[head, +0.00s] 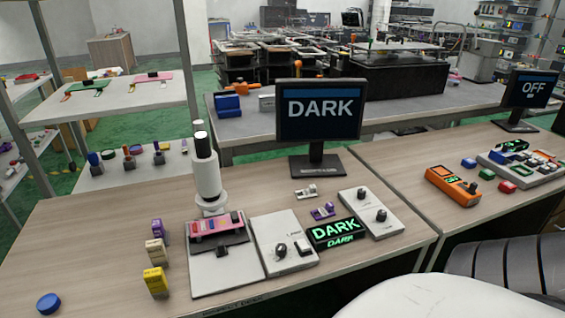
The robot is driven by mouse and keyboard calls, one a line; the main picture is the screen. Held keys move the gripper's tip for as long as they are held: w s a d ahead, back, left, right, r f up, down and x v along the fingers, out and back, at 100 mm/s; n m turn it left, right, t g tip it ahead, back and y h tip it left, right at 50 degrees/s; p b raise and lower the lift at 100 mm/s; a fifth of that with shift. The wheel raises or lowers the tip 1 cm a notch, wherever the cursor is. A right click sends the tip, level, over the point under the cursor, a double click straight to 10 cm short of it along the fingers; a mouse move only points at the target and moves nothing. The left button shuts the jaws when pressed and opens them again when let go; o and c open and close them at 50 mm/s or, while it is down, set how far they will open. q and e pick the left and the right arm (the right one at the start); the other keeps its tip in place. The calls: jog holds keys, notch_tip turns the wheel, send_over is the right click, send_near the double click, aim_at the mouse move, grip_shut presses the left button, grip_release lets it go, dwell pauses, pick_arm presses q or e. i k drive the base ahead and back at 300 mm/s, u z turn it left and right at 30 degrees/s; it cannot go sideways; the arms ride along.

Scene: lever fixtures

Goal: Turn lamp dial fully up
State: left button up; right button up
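A pale control box (275,228) with a small label that seems to read LAMP sits on the near table. The dial's exact pointer angle is too small to tell. A monitor (319,110) behind it reads DARK, and a small black sign (336,231) beside the box reads DARK in green. Neither of my grippers is in view.
A white microscope-like stand (208,182) holding a pink board is left of the box. A second box (370,212) with two knobs is to the right. Yellow (155,283), beige and purple blocks stand at left. An orange meter (452,187) lies further right. The table's front left is mostly clear.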

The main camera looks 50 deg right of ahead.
aim_at(361, 193)
jog(key=u, duration=0.85)
jog(key=k, duration=1)
jog(key=z, duration=1.2)
